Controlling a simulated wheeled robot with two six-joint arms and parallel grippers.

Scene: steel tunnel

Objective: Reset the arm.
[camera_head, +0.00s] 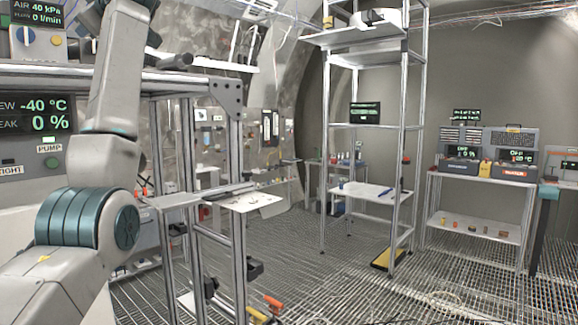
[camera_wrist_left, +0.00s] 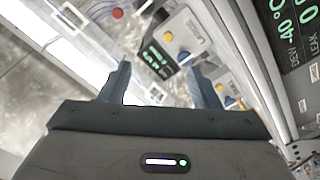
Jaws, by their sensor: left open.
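My left arm (camera_head: 105,150), grey with a teal joint, rises along the left side of the head view. Its upper end leaves the top of the picture, so the gripper is hidden there. In the left wrist view my left gripper (camera_wrist_left: 160,80) is open, its two dark fingers apart with nothing held between them. Beyond the fingers is a panel with a small green display (camera_wrist_left: 158,58) and coloured knobs. My right arm and right gripper are in neither view.
A control panel reading -40 °C (camera_head: 45,115) stands close behind the arm at left. A metal-framed rack (camera_head: 237,160) is right beside it. A tall shelf unit (camera_head: 402,120) and a bench (camera_head: 480,178) stand farther right. Grated floor (camera_head: 340,285) is open between them.

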